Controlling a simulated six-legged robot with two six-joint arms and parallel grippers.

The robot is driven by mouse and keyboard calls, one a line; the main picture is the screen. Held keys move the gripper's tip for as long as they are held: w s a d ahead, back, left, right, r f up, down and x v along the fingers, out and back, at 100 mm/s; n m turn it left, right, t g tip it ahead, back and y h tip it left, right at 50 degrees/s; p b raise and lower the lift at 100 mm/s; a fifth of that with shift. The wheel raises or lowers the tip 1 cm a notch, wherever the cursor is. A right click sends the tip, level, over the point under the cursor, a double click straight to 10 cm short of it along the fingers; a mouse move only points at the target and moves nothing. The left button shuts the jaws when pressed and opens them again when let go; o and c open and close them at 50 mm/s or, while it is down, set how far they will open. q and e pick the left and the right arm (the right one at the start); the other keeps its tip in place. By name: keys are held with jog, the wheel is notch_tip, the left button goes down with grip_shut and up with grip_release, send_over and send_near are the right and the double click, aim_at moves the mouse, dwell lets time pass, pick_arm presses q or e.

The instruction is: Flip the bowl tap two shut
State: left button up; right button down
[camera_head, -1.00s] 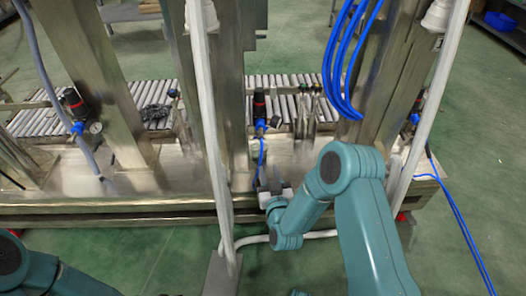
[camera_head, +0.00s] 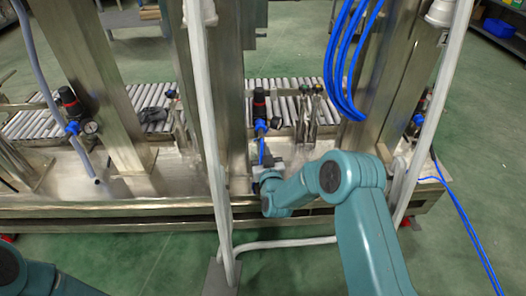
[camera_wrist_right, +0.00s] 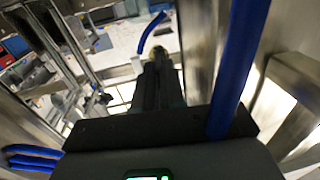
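Three air units with dark knobs and blue fittings stand along the metal frame: a left unit (camera_head: 72,108), a middle unit (camera_head: 260,108) with a blue hose below it, and a partly hidden right unit (camera_head: 419,114). I cannot make out a bowl tap or its number on any of them. My right gripper (camera_head: 263,168) is below the middle unit, close to its hose. In the right wrist view its dark fingers (camera_wrist_right: 158,78) lie together with no clear gap. A small yellowish round part (camera_wrist_right: 153,46) shows beyond the tips; contact is unclear. My left gripper is out of view.
A roller conveyor (camera_head: 150,98) runs behind. Blue hoses (camera_head: 345,65) hang at the upper right, and a thick blue hose (camera_wrist_right: 238,62) crosses the wrist view.

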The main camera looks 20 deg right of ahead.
jog(key=shift+w+a+m+h, duration=0.1)
jog(key=shift+a+m+h, duration=0.3)
jog(key=shift+m+h, duration=0.6)
jog(key=c, duration=1.2)
grip_release()
